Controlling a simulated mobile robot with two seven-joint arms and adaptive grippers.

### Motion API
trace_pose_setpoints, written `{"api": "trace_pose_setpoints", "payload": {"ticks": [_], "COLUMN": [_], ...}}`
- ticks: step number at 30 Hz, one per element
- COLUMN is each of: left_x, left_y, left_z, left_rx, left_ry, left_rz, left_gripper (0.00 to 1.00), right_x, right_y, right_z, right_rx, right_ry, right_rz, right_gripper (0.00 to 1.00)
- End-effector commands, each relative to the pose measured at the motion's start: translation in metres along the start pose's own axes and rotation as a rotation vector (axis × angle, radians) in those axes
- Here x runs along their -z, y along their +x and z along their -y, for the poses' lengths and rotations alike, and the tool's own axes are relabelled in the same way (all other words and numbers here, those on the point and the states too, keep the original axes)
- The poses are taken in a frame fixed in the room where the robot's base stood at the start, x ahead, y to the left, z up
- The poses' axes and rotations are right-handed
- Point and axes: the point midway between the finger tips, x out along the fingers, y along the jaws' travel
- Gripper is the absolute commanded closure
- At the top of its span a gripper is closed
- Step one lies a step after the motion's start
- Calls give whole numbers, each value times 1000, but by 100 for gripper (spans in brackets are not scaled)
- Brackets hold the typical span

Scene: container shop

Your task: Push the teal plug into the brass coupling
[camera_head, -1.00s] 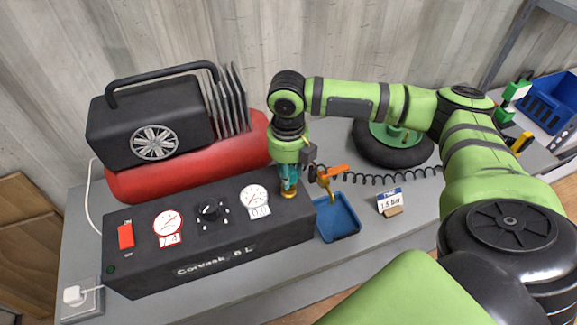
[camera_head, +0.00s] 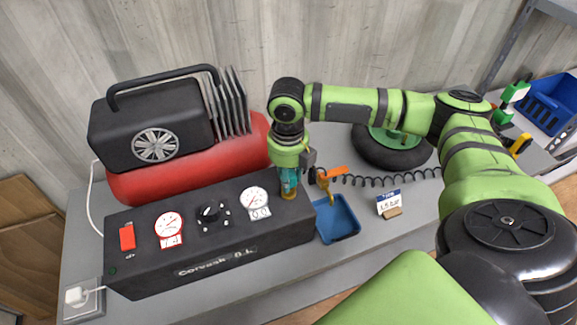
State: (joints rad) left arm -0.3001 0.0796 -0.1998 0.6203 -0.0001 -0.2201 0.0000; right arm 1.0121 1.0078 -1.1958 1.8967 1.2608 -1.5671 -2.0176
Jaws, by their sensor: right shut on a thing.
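My right gripper (camera_head: 289,184) points down at the right end of the black control box. It is shut on the teal plug, which is mostly hidden between its fingers. The brass coupling (camera_head: 289,195) shows as a small gold patch on the box top, directly under the fingertips. The plug and the coupling look in line and very close; I cannot tell how deep the plug sits. My left gripper is not in view.
The black control box (camera_head: 240,240) carries gauges, a knob and a red switch. A red tank (camera_head: 150,184) lies behind it. To the right are a blue tray (camera_head: 338,222), an orange-handled tool (camera_head: 333,172), a coiled black hose (camera_head: 395,179), a small sign (camera_head: 389,204) and a tyre (camera_head: 385,157).

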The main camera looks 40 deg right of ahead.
Motion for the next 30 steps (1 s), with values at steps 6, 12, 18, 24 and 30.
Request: {"api": "trace_pose_setpoints", "payload": {"ticks": [6,12,18,24,30], "left_x": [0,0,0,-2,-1], "left_y": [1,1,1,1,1], "left_z": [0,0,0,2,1], "left_rx": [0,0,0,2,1], "left_ry": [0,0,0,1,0], "left_rz": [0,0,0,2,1], "left_gripper": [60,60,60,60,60], "right_x": [0,0,0,0,-1], "right_y": [5,6,6,0,-34], "right_z": [0,0,0,0,-1], "right_rx": [0,0,0,0,-2], "right_ry": [0,0,0,0,0], "right_rz": [-1,-1,-1,1,3], "right_gripper": [94,38,38,38,38]}}
